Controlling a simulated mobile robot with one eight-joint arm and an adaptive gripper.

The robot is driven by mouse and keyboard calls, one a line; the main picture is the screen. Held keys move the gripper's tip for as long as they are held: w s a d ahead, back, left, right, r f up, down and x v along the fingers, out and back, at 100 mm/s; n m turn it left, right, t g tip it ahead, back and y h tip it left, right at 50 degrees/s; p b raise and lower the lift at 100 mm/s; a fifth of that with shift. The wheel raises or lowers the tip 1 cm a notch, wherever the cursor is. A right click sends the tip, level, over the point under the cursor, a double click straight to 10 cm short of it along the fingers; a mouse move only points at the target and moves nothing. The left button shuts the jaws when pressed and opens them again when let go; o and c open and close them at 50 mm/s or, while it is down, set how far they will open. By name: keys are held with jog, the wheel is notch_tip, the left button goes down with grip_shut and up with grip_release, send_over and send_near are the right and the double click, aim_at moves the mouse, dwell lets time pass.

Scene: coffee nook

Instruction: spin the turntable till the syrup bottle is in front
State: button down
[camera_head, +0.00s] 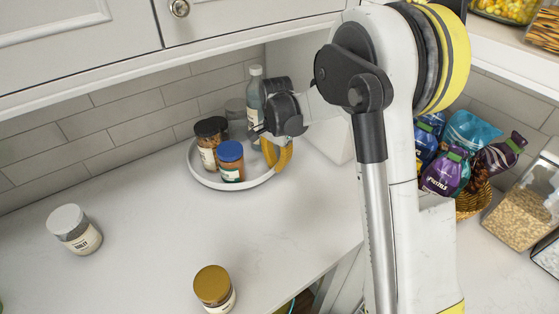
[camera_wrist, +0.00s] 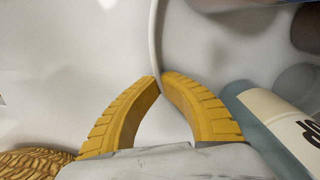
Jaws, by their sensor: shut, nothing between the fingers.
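The turntable (camera_head: 203,180) is a round white tray with a raised rim, in the back corner of the counter. The syrup bottle (camera_head: 256,98), pale blue-grey with a light cap and label, stands at its back right, partly behind my wrist. In the wrist view the bottle (camera_wrist: 280,115) lies at the right, beside my right finger. My gripper (camera_head: 272,145) has yellow fingers over the turntable's right side. In the wrist view its fingertips (camera_wrist: 160,82) meet beside the turntable's rim (camera_wrist: 153,35), shut and empty. Whether they touch the rim I cannot tell.
A black-lidded jar (camera_head: 208,155), a blue-lidded jar (camera_head: 231,170) and a grey jar (camera_head: 236,113) share the turntable. A white-lidded jar (camera_head: 75,230) and a gold-lidded jar (camera_head: 214,290) stand on the counter. Open counter lies before the turntable. A snack basket (camera_head: 472,203) is at right.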

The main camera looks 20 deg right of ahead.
aim_at(264, 176)
jog(key=shift+s+a+m, duration=1.05)
jog(key=shift+a+m, duration=0.05)
jog(key=shift+a, duration=0.15)
jog(key=shift+s+a+m, duration=0.3)
jog(key=shift+a+m, duration=0.2)
jog(key=shift+a, duration=0.05)
jog(key=shift+s+a+m, duration=0.25)
jog(key=shift+a+m, duration=0.25)
jog(key=shift+a, duration=0.05)
jog(key=c, duration=1.6)
grip_release()
jog(key=shift+c, duration=0.2)
notch_tip(264, 176, up, 8)
jog(key=shift+f, duration=0.25)
